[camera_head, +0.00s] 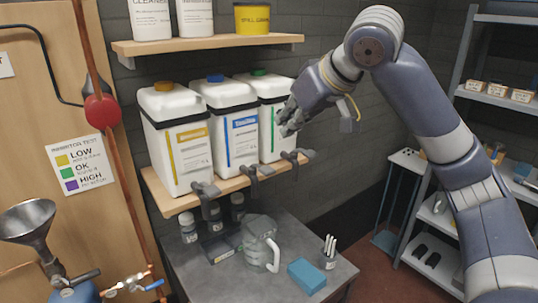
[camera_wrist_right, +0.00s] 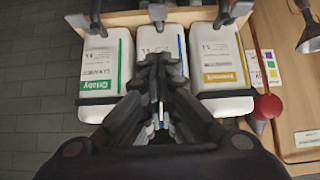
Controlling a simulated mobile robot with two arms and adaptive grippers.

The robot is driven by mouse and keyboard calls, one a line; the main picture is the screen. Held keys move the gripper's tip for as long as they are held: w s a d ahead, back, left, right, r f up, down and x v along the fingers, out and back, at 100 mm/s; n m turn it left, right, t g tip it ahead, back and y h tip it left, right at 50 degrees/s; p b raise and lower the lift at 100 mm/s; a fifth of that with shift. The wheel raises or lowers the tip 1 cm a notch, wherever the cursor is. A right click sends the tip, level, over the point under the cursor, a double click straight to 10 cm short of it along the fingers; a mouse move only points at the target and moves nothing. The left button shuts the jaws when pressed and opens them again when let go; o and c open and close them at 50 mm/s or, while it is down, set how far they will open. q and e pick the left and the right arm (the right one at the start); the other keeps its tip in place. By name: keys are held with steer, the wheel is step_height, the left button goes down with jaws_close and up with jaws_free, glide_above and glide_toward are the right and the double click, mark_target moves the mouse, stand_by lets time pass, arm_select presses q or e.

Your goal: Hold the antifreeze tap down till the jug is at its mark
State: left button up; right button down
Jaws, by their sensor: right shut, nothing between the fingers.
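Three white containers stand side by side on a wooden shelf: one with a yellow label (camera_head: 178,150), one with a blue label (camera_head: 230,135) and one with a green label (camera_head: 272,118). Dark taps hang at the shelf's front edge: left (camera_head: 206,193), middle (camera_head: 261,172) and right (camera_head: 298,158). I cannot read which container is antifreeze. A grey measuring jug (camera_head: 258,243) with a pale handle stands on the bench below; its level and mark are unclear. My right gripper (camera_head: 288,124) is shut and empty, in front of the containers above the taps; it also shows in the wrist view (camera_wrist_right: 158,62).
Small bottles (camera_head: 188,228) stand behind the jug. A metal funnel (camera_head: 27,220) is at left. Metal shelving (camera_head: 465,103) stands at right.

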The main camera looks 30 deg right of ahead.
steer(key=p, duration=0.2)
glide_above(269, 170)
steer(key=s, duration=0.2)
step_height(269, 170, down, 5)
steer(key=w+f, duration=0.1)
steer(key=f, duration=0.1)
steer(key=w+f, duration=0.1)
steer(key=shift+f+p, duration=0.3)
steer(key=shift+f, duration=0.1)
steer(key=shift+s+f, duration=0.15)
steer(key=shift+f, duration=0.65)
arm_select(q)
steer(key=w+r, duration=0.2)
steer(key=r, duration=0.1)
steer(key=shift+w+d+r, duration=0.1)
steer(key=shift+r, duration=0.05)
steer(key=shift+w, duration=0.2)
